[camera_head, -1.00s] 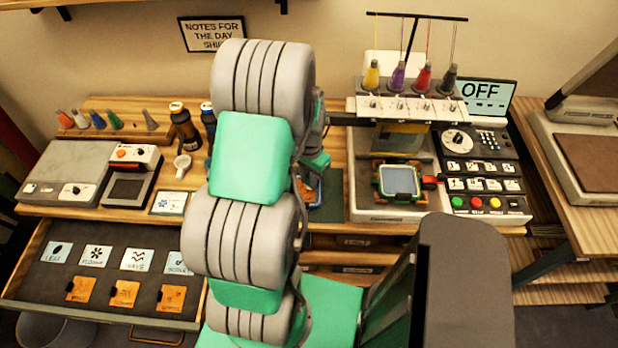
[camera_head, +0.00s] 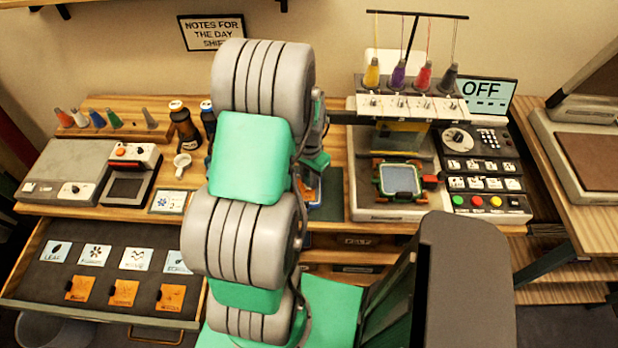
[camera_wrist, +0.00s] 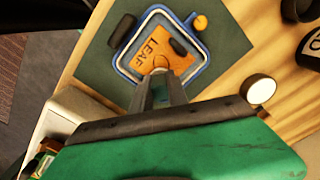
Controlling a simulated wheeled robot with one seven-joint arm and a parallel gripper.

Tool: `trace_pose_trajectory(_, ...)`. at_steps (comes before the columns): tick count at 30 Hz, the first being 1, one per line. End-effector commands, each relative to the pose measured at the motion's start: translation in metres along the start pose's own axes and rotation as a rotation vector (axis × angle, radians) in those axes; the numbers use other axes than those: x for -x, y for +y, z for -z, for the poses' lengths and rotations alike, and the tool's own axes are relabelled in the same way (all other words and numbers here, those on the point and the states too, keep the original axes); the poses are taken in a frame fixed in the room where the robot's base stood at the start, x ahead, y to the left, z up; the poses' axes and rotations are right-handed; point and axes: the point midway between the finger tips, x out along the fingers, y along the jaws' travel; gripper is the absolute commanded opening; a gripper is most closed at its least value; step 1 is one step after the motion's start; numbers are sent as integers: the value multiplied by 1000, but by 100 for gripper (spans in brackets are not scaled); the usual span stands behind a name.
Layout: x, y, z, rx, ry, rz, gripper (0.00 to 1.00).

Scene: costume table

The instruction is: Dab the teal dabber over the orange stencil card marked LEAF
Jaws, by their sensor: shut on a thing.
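The orange stencil card marked LEAF (camera_wrist: 152,50) lies inside a blue hoop (camera_wrist: 125,64) on a dark green mat (camera_wrist: 92,62). A dark oval shows on the card. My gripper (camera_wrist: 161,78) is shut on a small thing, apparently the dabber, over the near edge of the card. The dabber is almost wholly hidden by the fingers, so I cannot make out its teal colour or whether its tip touches the card. In the head view my arm hides most of the hoop and card; part of the mat (camera_head: 333,200) shows.
An open drawer (camera_head: 60,285) at left holds white and orange cards. Several coloured cones stand at back left.

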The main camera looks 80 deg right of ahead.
Motion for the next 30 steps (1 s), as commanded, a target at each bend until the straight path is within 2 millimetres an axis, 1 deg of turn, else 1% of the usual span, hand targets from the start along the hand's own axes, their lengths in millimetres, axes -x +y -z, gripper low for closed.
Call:
trace_pose_trajectory(10,-2,1,-2,0,-4,-2,0)
trace_pose_trajectory(13,1,1,-2,0,-4,-2,0)
trace_pose_trajectory(30,55,0,0,0,-1,-1,0)
